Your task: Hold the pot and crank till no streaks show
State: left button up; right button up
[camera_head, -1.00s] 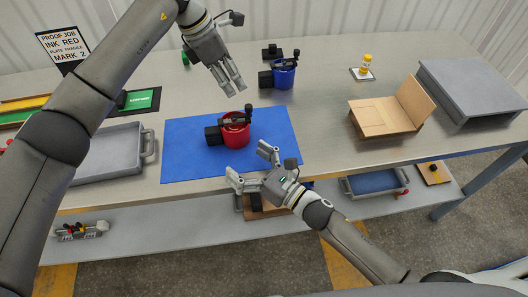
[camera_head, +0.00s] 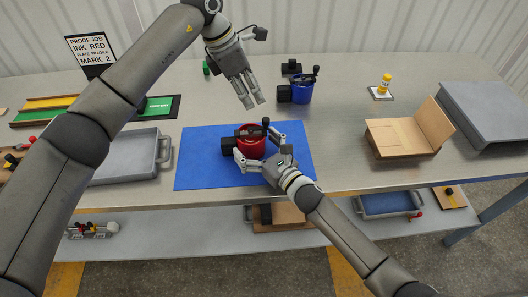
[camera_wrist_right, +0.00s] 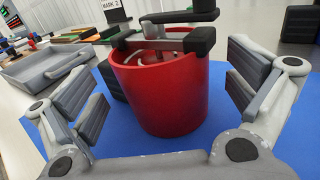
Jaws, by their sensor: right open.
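The red pot (camera_head: 250,146) stands upright on the blue mat (camera_head: 205,172), with a dark crank (camera_head: 258,132) across its top and a black block (camera_head: 228,146) at its left side. My right gripper (camera_head: 260,150) is open, its fingers on either side of the pot. In the right wrist view the red pot (camera_wrist_right: 163,95) sits between the spread fingers, with visible gaps on both sides. The crank's arm and black knob (camera_wrist_right: 199,42) show above the rim. My left gripper (camera_head: 250,95) hangs above the table behind the pot, fingers apart and empty.
A blue pot (camera_head: 301,90) with its own crank stands behind the mat. A grey tray (camera_head: 128,165) lies left. A sign (camera_head: 90,50) reads ink red, mark 2.

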jog(key=shift+w+a, duration=0.2)
jog(key=shift+w, duration=0.1)
jog(key=shift+c, duration=0.3)
